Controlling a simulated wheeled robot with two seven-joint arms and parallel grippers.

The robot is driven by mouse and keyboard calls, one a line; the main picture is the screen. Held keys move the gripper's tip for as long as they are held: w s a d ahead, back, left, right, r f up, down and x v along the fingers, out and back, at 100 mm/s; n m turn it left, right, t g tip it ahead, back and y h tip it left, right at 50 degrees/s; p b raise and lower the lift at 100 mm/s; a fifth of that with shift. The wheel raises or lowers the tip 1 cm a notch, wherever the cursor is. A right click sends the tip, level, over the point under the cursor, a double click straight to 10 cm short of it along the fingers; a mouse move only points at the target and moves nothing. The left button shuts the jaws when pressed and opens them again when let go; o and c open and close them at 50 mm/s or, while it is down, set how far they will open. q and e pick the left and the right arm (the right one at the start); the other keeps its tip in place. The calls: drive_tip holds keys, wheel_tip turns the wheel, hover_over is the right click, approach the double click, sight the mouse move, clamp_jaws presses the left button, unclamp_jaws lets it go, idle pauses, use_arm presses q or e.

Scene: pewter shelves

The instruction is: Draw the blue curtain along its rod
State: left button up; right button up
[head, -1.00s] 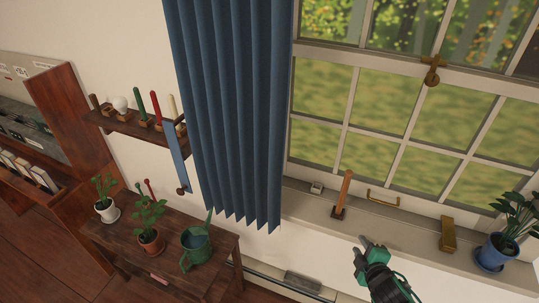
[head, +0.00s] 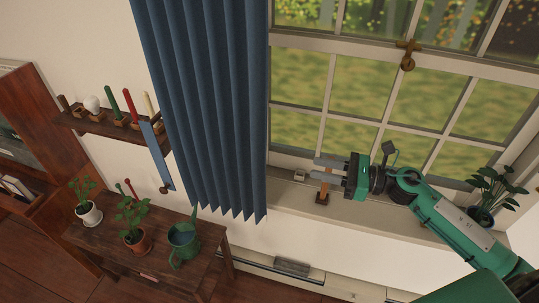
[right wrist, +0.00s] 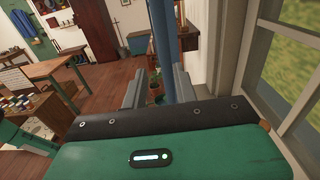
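The blue curtain (head: 205,105) hangs in folds at the left side of the window, its lower hem just above the plant table. Its rod is out of view above. My right gripper (head: 317,169) is to the right of the curtain, in front of the window's lower part, with its fingers pointing left at the curtain. The fingers are apart and empty. In the right wrist view the curtain (right wrist: 165,38) shows as a narrow blue strip beyond and between the two open fingers (right wrist: 156,88). A gap shows between fingertips and curtain in the head view. My left gripper is not in view.
A table (head: 150,255) with plants and a green watering can (head: 184,241) stands below the curtain's left. A small shelf (head: 95,123) is on the wall.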

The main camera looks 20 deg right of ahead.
drive_tip(key=p+x, duration=0.6)
drive_tip(key=x, duration=0.7)
drive_tip(key=shift+p, duration=0.3)
drive_tip(key=shift+w, duration=0.1)
clamp_jaws()
